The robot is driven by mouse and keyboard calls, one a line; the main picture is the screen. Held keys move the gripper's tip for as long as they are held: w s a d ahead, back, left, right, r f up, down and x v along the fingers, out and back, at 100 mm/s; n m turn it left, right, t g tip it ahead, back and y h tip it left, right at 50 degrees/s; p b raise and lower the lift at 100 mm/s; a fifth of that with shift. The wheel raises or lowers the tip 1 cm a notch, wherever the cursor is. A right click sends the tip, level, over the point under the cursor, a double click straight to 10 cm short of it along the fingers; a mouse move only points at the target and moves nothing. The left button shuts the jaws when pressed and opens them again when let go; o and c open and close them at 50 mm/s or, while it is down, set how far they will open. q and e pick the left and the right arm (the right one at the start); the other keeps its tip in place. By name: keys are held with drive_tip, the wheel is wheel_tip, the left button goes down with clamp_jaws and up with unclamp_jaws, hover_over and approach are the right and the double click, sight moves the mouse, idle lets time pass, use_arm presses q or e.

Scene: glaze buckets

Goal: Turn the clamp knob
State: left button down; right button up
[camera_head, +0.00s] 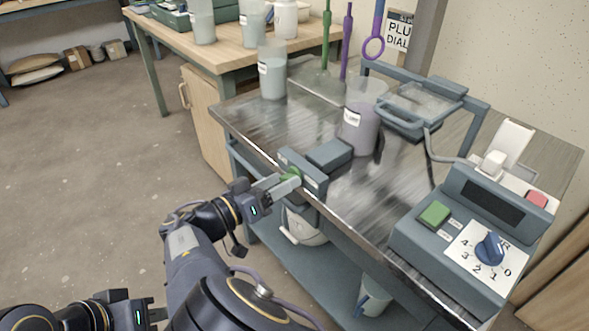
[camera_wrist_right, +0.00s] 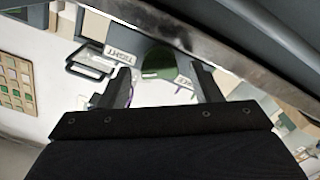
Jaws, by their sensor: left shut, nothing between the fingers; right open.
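The green clamp knob (camera_head: 292,174) is on the front of a grey clamp block (camera_head: 313,181) at the front edge of the metal-topped cart, partly hidden by my gripper. My right gripper (camera_head: 283,184) is open at the knob. In the right wrist view the knob (camera_wrist_right: 157,62) lies between and just beyond the two spread fingers (camera_wrist_right: 163,85), with white labels beside it, one reading "TIGHT". I cannot tell whether the fingers touch it. My left gripper (camera_head: 153,314) is shut and empty, low at the left, away from the cart.
A bucket of purple-grey glaze (camera_head: 360,130) stands behind the clamp, and a pale one (camera_head: 272,75) at the cart's far left. A control box (camera_head: 455,235) with a blue dial (camera_head: 489,249) occupies the right end. Open floor (camera_head: 95,170) lies left.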

drive_tip(key=shift+w+d, duration=0.2)
drive_tip(key=shift+d, duration=0.1)
use_arm(q)
drive_tip(key=shift+w+d, duration=0.3)
use_arm(e)
drive_tip(key=c, duration=1)
use_arm(q)
drive_tip(key=shift+r, duration=0.1)
drive_tip(key=shift+r, duration=0.1)
